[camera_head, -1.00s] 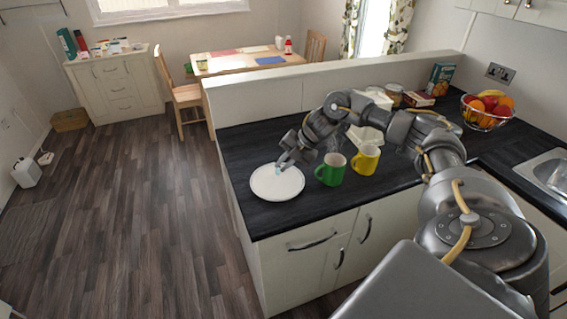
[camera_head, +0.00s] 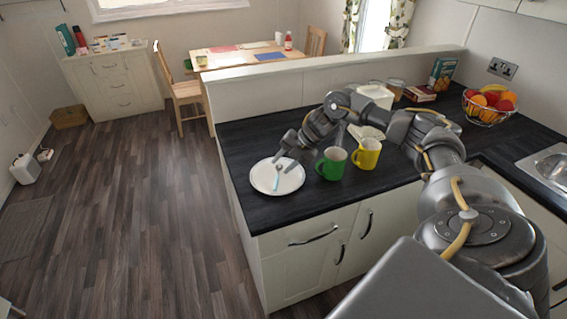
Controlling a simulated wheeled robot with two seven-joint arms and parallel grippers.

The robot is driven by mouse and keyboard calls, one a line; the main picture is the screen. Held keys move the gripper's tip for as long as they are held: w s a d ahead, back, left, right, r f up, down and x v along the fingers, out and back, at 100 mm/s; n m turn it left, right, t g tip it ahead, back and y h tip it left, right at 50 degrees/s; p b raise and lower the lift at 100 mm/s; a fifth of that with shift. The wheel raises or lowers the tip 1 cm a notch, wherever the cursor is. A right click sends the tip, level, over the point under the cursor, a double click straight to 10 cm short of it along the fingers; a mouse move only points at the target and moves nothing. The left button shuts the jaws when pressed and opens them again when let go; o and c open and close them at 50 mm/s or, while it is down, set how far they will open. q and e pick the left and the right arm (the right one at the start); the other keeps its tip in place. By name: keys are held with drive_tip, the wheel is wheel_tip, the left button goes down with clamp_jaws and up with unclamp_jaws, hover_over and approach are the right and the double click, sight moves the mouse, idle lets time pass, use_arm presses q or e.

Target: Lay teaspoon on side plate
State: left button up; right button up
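The white round side plate (camera_head: 262,185) lies on the dark worktop near its left edge. The teaspoon, with a pale blue handle (camera_head: 276,183), rests on the plate, near its middle. My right gripper (camera_head: 283,165) is just above the far part of the plate, its two fingers spread apart. The upper end of the teaspoon is close to the fingers, and I cannot tell whether they touch it. My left gripper is not in view.
A green mug (camera_head: 331,164) stands right of the plate, with a yellow mug (camera_head: 367,154) beside it. A wire fruit bowl (camera_head: 487,106) and boxes stand farther back. My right arm reaches over the worktop (camera_head: 310,200). The front strip of worktop is clear.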

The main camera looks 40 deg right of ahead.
drive_tip(key=b+v, duration=0.3)
drive_tip(key=v, duration=0.7)
drive_tip(key=shift+s+d+r, duration=0.15)
drive_tip(key=shift+d+r, duration=0.05)
drive_tip(key=shift+r, duration=0.1)
idle(0.5)
